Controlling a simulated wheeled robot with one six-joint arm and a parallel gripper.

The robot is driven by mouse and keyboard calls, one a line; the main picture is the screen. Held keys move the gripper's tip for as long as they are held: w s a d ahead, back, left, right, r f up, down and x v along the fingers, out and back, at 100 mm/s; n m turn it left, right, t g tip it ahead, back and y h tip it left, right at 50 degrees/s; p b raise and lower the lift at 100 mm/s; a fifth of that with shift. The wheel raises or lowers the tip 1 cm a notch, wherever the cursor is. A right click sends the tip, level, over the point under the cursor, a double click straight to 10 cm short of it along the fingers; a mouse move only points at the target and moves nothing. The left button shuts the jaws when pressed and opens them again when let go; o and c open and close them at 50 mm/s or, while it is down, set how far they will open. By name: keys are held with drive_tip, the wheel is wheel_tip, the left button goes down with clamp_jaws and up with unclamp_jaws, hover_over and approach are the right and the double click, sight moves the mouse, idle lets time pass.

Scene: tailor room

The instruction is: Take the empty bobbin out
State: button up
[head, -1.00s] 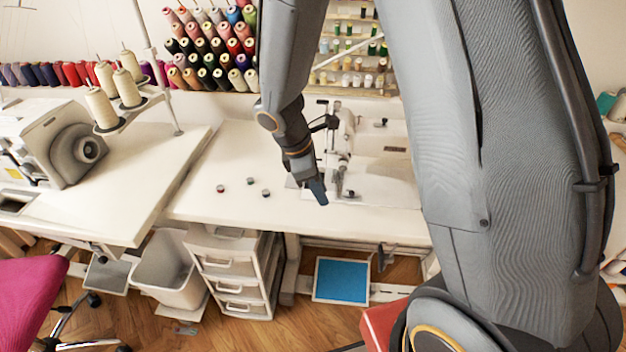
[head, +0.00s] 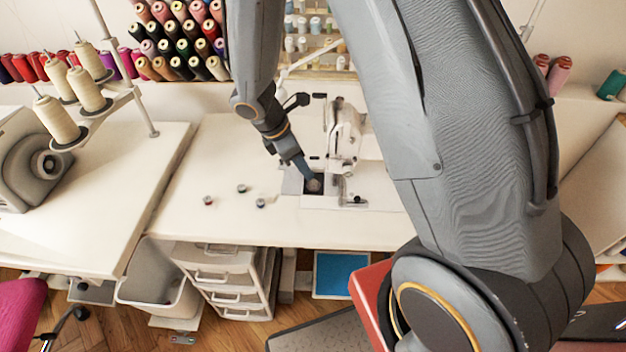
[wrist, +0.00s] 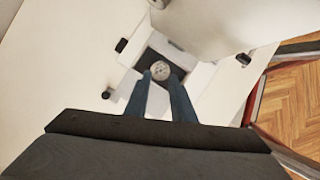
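The sewing machine (head: 345,135) stands on the white table, with a dark opening (head: 322,190) in its bed. The bobbin, a small round light-grey disc (wrist: 160,70), shows at that opening in the wrist view. It also shows in the head view (head: 314,185), beside my fingertips. My gripper (wrist: 160,77) points down at the opening, its two blue fingers apart with the bobbin between or just beyond their tips. I cannot tell whether they touch it. No thread can be made out on the bobbin.
Three small bobbins (head: 241,188) lie on the table left of the machine. The machine's head (wrist: 205,25) overhangs close to my gripper. Thread cones (head: 88,90) stand at the left. The table (head: 200,225) is otherwise clear in front.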

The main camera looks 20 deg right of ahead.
sight(314, 183)
drive_tip(key=shift+p+x, duration=0.6)
drive_tip(key=shift+x, duration=2.2)
drive_tip(key=shift+a, duration=0.15)
clamp_jaws()
